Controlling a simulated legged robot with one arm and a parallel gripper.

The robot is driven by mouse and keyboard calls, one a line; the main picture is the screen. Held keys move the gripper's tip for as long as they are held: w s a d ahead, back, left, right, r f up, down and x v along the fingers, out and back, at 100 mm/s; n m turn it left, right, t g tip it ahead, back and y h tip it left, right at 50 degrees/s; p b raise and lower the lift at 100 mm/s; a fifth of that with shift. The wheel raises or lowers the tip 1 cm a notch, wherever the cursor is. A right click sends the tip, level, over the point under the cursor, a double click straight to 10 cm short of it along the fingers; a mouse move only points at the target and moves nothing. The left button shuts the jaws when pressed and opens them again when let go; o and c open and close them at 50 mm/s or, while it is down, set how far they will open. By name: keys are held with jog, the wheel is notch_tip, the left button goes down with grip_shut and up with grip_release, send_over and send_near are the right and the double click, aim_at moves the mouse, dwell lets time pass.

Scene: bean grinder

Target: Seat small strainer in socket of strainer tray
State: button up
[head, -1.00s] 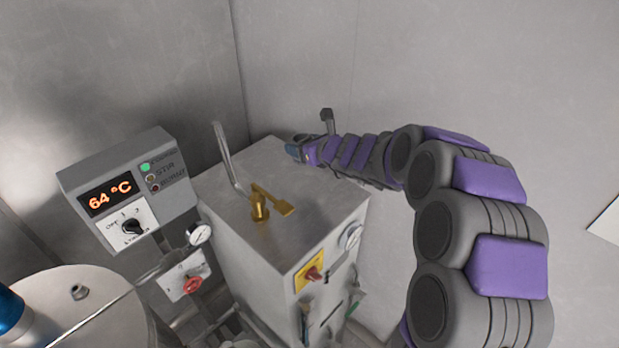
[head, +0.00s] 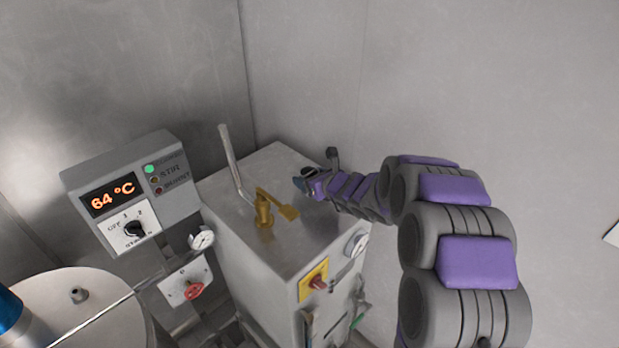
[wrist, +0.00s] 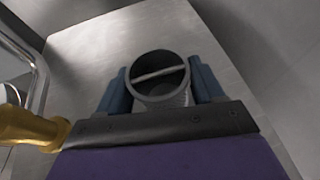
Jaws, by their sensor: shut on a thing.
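My gripper (head: 303,184) is over the right part of a metal cabinet's top in the head view, too small there to show its fingers clearly. In the wrist view my gripper (wrist: 162,88) has its two blue fingers shut on the small strainer (wrist: 178,99), one on each side. The strainer is a grey round cup with a thin bar across its open mouth, and the mouth faces the camera. Its lower end is partly hidden behind the gripper body. I cannot make out the strainer tray or its socket in either view.
The metal cabinet (head: 240,175) bears a brass valve (head: 264,212) and an upright bent metal pipe (head: 232,160), both left of my gripper. A control box (head: 128,190) reading 64 °C and a round-lidded vessel (head: 105,312) are at left. Walls stand behind.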

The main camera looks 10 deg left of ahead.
jog(key=o, duration=0.6)
jog(key=shift+f, duration=0.1)
jog(key=o, duration=0.5)
jog(key=shift+r, duration=0.2)
